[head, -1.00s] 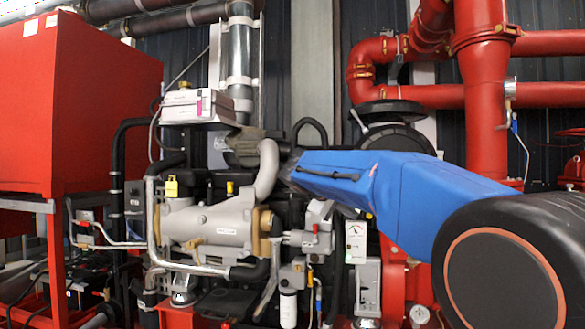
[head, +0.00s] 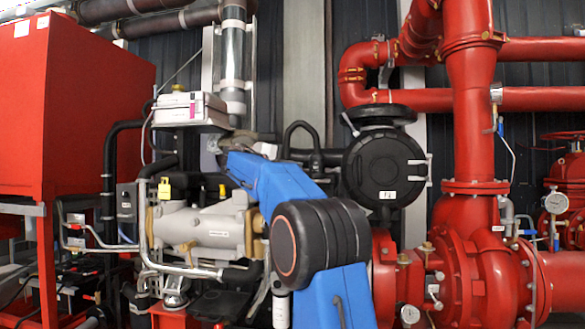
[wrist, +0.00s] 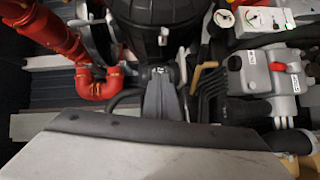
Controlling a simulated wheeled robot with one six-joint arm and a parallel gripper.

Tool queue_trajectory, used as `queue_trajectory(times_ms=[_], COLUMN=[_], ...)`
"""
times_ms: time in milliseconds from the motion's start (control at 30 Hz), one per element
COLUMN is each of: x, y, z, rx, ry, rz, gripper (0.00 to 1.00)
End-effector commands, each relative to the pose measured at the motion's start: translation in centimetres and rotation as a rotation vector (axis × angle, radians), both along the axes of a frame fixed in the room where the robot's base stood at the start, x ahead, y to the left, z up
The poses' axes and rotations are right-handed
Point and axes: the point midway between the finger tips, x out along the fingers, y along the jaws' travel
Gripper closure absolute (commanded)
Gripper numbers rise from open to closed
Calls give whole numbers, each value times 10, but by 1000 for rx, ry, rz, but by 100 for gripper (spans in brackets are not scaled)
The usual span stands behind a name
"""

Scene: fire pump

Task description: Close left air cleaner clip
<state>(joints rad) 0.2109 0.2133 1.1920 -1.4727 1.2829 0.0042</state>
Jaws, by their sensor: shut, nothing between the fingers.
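The air cleaner (head: 380,170) is a black round canister right of the engine in the head view. The clip's position is unclear.
The grey engine cylinder (head: 200,228) and the white box (head: 190,109) stand left of my arm. Red pipes (head: 468,120) and a red pump (head: 475,265) stand to the right. A red tank (head: 75,110) is at far left. Black hoses run close to the air cleaner.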

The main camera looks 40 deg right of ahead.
Motion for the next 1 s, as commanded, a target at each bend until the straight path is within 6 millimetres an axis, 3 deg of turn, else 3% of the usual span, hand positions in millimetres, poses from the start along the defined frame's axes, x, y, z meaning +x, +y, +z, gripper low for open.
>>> queue_trajectory(times_ms=[100, 433, 733, 1000], x=[1, 6, -24, -32], y=[-22, -68, -76, -79], z=[-2, -4, -9, -12], rx=[1, 1, 1, 2], ry=[1, 0, 0, 1], rz=[-3, -1, 0, 0], gripper=[100, 100, 100, 100])
